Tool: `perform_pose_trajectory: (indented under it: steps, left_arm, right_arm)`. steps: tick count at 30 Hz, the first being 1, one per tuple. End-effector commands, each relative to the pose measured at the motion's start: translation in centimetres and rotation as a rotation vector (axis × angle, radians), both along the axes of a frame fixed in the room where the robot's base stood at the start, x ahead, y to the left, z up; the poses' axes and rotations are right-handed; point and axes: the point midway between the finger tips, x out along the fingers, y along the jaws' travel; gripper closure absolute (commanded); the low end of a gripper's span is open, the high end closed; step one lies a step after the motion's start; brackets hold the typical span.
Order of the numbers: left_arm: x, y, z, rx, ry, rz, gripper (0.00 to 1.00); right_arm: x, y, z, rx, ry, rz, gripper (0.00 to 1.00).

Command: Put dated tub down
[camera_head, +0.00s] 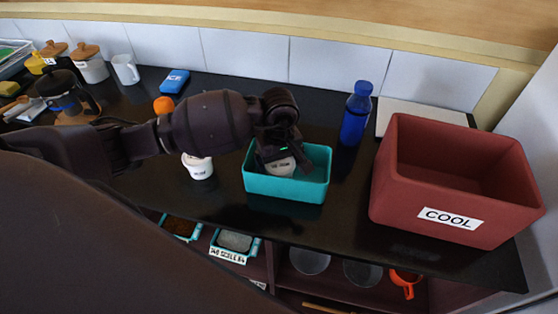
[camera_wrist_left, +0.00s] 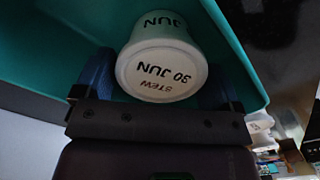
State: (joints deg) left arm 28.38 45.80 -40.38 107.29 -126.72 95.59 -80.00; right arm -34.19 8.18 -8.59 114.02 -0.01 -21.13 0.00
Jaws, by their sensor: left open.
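The dated tub (camera_head: 281,168) is white and sits inside the teal bin (camera_head: 285,189) on the dark counter. In the left wrist view the tub (camera_wrist_left: 160,62) shows its lid with "STEW 30 JUN" in black, and the teal bin wall (camera_wrist_left: 50,55) is around it. My left gripper (camera_head: 284,152) reaches down into the bin at the tub. Its jaws are open, with a blue finger on each side of the tub in the wrist view. The tub's underside is hidden, so its contact with the bin floor cannot be seen. My right gripper is not in view.
A second white tub (camera_head: 198,166) stands left of the bin. A blue bottle (camera_head: 356,115) stands behind right, and a large red "COOL" crate (camera_head: 448,215) fills the right side. A blue ice pack (camera_head: 174,81) and an orange fruit (camera_head: 163,105) lie behind left.

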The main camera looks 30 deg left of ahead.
Motion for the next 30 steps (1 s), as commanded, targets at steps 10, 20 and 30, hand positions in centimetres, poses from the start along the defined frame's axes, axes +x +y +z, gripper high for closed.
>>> perform_pose_trajectory:
  steps: [10,20,30]
  left_arm:
    - [0.2,0.1,4.1,0.002,-0.005,-0.001,0.11]
    - [0.0,0.0,10.0,0.002,-0.003,-0.001,0.11]
    - [0.0,0.0,12.3,0.001,0.001,0.000,0.11]
  right_arm:
    - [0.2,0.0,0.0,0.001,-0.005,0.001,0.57]
    - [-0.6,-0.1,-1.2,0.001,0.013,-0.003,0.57]
    - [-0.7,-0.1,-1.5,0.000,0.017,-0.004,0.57]
